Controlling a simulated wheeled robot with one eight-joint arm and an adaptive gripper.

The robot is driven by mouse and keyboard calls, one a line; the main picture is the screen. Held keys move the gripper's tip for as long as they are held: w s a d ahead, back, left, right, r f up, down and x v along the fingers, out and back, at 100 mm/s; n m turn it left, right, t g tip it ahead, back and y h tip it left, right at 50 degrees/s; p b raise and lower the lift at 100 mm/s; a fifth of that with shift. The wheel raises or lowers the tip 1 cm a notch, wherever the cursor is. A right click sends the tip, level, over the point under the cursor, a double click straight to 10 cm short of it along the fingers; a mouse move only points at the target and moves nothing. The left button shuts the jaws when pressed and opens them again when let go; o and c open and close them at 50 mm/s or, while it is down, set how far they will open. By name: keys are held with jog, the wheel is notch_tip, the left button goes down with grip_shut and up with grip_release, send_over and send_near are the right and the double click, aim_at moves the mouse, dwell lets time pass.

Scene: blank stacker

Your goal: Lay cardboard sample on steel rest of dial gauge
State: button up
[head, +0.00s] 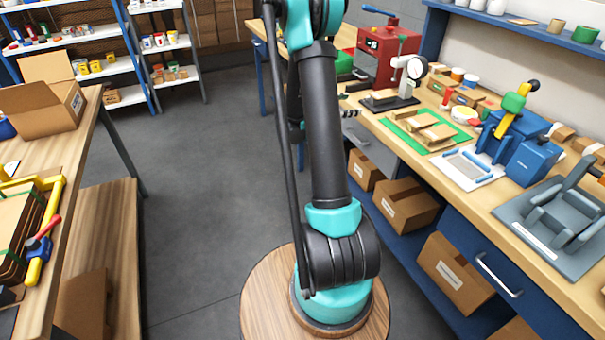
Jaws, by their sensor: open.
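The dial gauge (414,68) stands on the right-hand bench, with a round white face on a pale upright column and a dark base (390,103). The steel rest under its spindle is too small to make out clearly. Tan cardboard pieces (436,132) lie on a green mat (402,128) just in front of the gauge; I cannot tell which is the sample. My gripper (350,112) is mostly hidden behind my arm. A dark and silver part of it shows at the bench's left edge, apart from the cardboard and left of the gauge. It is open; I see nothing in it.
A red machine (386,52) stands behind the gauge. A white tray (467,167), a blue press (505,140) and a grey fixture (555,215) fill the nearer bench. Cartons (405,203) sit on the shelf below. The floor (200,190) on the left is clear.

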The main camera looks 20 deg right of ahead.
jog(key=s+a+f+m+y, duration=0.3)
jog(key=s+a+m+y, duration=0.2)
jog(key=s+a, duration=0.3)
jog(key=s+a+f+m+t+y, duration=0.1)
jog(key=s+a+f+m+y, duration=0.2)
jog(key=s+a+m+y, duration=0.3)
jog(key=s+a+f+m+t+y, duration=0.1)
jog(key=s+a+f+m+y, duration=0.2)
jog(key=s+a, duration=0.9)
jog(key=a+m+y, duration=0.2)
jog(key=a+m, duration=0.1)
jog(key=a, duration=0.1)
jog(key=shift+a+f, duration=0.15)
jog(key=shift+f, duration=0.1)
